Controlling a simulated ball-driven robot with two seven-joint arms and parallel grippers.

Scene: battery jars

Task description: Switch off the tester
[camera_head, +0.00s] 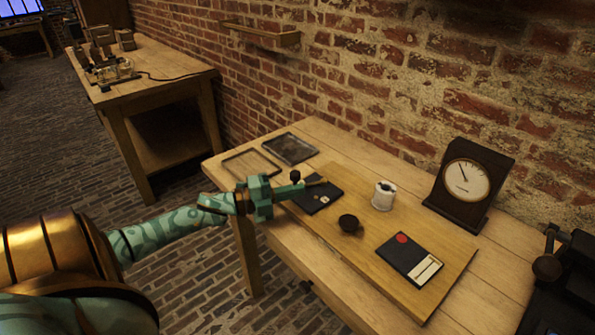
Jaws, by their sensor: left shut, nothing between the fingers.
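My left gripper (318,183) is shut and empty, its tip over a flat black plate (321,204) with small metal parts on the board. A small black knob (295,177) shows right beside the fingers; what it is fixed to is hidden. A dark-cased dial gauge (466,180) with a white face stands upright at the back right. A black flat box (408,256) with a red disc (401,238) and a pale panel lies at the board's front right. I cannot tell for sure which of these is the tester. My right gripper is not in view.
A white jar (383,196) and a round black piece (348,223) stand on the wooden board (445,288). Two shallow trays, one pale (232,173) and one dark (290,136), lie at the table's back left. Dark equipment (570,270) is at the right edge. A brick wall closes the back.

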